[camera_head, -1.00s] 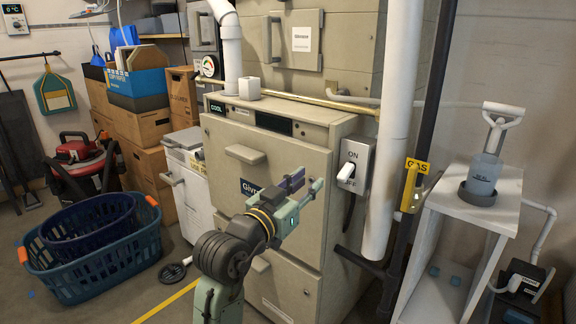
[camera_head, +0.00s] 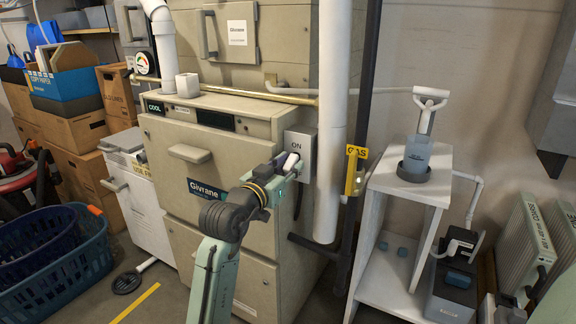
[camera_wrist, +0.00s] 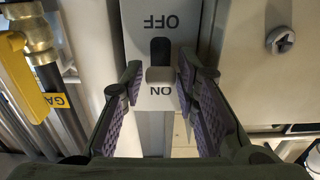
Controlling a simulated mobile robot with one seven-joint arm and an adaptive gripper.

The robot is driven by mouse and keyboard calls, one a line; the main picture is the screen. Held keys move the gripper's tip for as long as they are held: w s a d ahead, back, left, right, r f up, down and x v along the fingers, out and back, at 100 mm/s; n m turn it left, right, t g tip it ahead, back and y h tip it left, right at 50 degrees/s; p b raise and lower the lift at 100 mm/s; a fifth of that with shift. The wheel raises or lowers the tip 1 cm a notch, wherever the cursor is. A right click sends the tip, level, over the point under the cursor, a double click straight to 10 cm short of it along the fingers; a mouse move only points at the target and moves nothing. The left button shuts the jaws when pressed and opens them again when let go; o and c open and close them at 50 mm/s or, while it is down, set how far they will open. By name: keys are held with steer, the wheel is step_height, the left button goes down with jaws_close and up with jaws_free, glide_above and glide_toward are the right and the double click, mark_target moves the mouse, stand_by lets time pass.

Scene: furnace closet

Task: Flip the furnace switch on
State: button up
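The furnace switch is a grey box (camera_head: 301,154) on the furnace's right side. ON is at its top in the head view; OFF is hidden there. Its pale lever (camera_head: 291,162) slants down toward my gripper (camera_head: 281,171). In the wrist view the switch plate (camera_wrist: 133,22) appears inverted, with OFF above and ON below. A dark slot lies toward OFF and a shaded lever (camera_wrist: 160,74) toward ON; I cannot tell its setting for sure. My gripper (camera_wrist: 160,82) is open, its purple-padded fingers either side of the lever. I cannot tell whether they touch it.
The beige furnace (camera_head: 240,150) stands beside the switch. A white vertical pipe (camera_head: 331,120) and a yellow gas valve handle (camera_head: 352,172) are close on the right. A white shelf stand (camera_head: 440,165) is farther right. Laundry baskets (camera_head: 60,270) sit at lower left.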

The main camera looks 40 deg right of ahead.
mark_target(292, 157)
steer(key=shift+c, duration=0.3)
jaws_close()
step_height(292, 157, up, 2)
steer(key=y+p, duration=0.2)
steer(key=p, duration=0.4)
steer(key=shift+a+g+p, duration=0.1)
steer(key=shift+g+p, duration=0.2)
steer(key=shift+g, duration=0.1)
steer(key=y+p, duration=0.1)
steer(key=p, duration=0.3)
steer(key=r+g+y+p, duration=0.1)
steer(key=y+p, duration=0.1)
steer(key=p, duration=0.2)
steer(key=shift+s+r+p, duration=0.1)
steer(key=shift+r+p, duration=0.2)
steer(key=shift+p, duration=0.1)
steer(key=y+p, duration=0.1)
steer(key=p, duration=0.1)
steer(key=g+y+p, duration=0.1)
steer(key=p, duration=0.2)
steer(key=shift+r+y, duration=0.25)
steer(key=shift+y, duration=0.15)
steer(key=shift+w+d+r+g+y+p, duration=0.15)
steer(key=shift+g+y+p, duration=0.3)
steer(key=shift+y, duration=0.35)
steer(key=shift+w+d+f+g+y+p, duration=0.15)
steer(key=shift+g+y+p, duration=0.25)
steer(key=shift+y, duration=0.4)
steer(key=shift+s+r, duration=0.1)
